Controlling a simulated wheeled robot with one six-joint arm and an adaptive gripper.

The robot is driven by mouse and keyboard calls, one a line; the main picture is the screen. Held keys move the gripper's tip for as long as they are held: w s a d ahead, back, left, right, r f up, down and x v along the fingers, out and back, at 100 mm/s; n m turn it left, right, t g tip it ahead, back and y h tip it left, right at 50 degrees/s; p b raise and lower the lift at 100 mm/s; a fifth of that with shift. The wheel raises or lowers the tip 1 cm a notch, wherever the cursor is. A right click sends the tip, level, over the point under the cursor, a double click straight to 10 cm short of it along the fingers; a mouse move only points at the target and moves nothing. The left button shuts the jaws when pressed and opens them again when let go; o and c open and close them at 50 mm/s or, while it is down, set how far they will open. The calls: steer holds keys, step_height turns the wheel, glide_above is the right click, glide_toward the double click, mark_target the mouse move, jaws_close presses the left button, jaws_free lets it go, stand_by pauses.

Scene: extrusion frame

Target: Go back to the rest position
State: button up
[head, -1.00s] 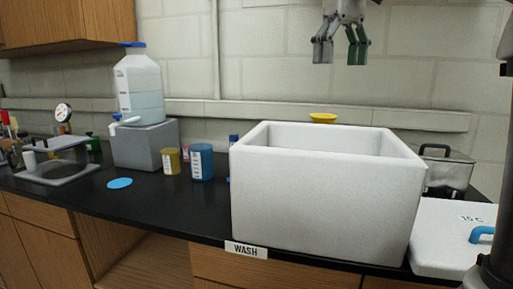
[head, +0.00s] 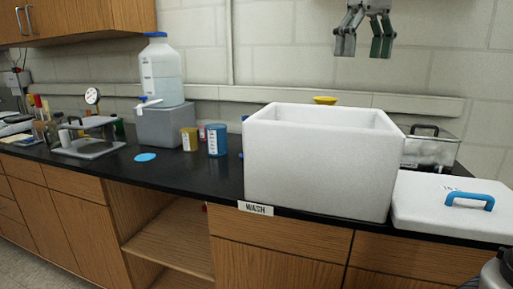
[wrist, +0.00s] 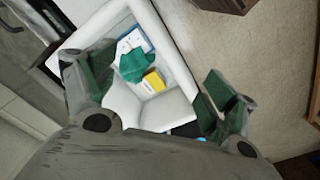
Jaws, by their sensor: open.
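The black counter (head: 185,178) carries a large jug (head: 160,75) on a grey block, a blue jar (head: 217,140), a yellow jar (head: 189,140) and a blue disc (head: 145,157). A white lid with a blue handle (head: 469,202) lies at the right, near a metal container (head: 430,148).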

steer(key=s+d+f+m+t, duration=0.1)
steer(key=s+d+f, duration=0.3)
steer(key=s+f, duration=0.2)
steer(key=s+d+f+m+t, duration=0.1)
steer(key=s+d+f, duration=0.4)
steer(key=f, duration=0.6)
steer(key=s+d+f+m+t, duration=0.2)
steer(key=s+d+f, duration=0.2)
steer(key=s+f, duration=0.3)
steer(key=shift+d+f+m, duration=0.2)
steer(key=shift+f+m, duration=0.1)
steer(key=shift+f, duration=0.5)
